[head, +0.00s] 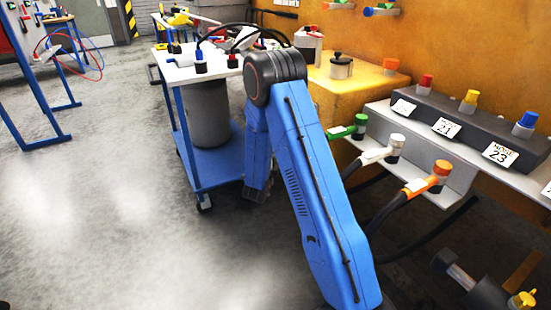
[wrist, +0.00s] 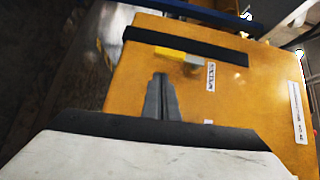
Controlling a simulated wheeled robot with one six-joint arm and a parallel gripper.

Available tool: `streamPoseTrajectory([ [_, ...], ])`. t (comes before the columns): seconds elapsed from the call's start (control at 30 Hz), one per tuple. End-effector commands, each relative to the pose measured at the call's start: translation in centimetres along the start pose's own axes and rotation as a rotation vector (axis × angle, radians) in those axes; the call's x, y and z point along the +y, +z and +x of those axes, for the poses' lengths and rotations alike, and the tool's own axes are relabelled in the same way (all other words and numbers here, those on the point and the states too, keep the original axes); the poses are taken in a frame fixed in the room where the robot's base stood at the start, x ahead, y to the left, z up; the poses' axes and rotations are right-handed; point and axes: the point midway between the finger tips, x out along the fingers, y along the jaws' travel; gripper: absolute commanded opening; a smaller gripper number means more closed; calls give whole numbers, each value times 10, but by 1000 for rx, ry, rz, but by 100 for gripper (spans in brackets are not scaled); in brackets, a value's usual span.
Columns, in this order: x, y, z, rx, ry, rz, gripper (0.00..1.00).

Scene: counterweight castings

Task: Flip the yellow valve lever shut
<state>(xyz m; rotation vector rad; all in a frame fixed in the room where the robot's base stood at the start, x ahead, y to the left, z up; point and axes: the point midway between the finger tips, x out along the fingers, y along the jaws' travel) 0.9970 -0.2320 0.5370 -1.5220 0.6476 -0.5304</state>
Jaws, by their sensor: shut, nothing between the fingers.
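In the wrist view a yellow lever (wrist: 170,53) lies against an orange face, just below a black bar. A short grey piece (wrist: 196,59) adjoins its right end. The lever runs roughly sideways, nearly along the bar. My gripper (wrist: 160,76) is shut and empty, its fingers together, pointing at the orange face. In the picture the fingertips are just below the lever; I cannot tell the distance between them or see contact. In the head view my blue arm blocks the middle and the gripper does not show. I cannot match this lever to anything there.
In the head view a white-topped blue cart (head: 180,74) stands behind my arm. A grey ledge (head: 440,190) with green, white and orange hose fittings is at right. Above it a dark block (head: 455,115) carries red, yellow and blue caps. Open floor lies at left.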

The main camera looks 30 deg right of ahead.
Motion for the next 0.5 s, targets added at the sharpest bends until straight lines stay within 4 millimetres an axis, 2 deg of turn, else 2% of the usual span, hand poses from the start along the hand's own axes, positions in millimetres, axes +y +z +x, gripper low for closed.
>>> streamPoseTrajectory([
  [0.27, 3, 0, -28, -1, 1, -3, 0],
  [0.5, 6, 0, -64, -1, 2, -2, 0],
])
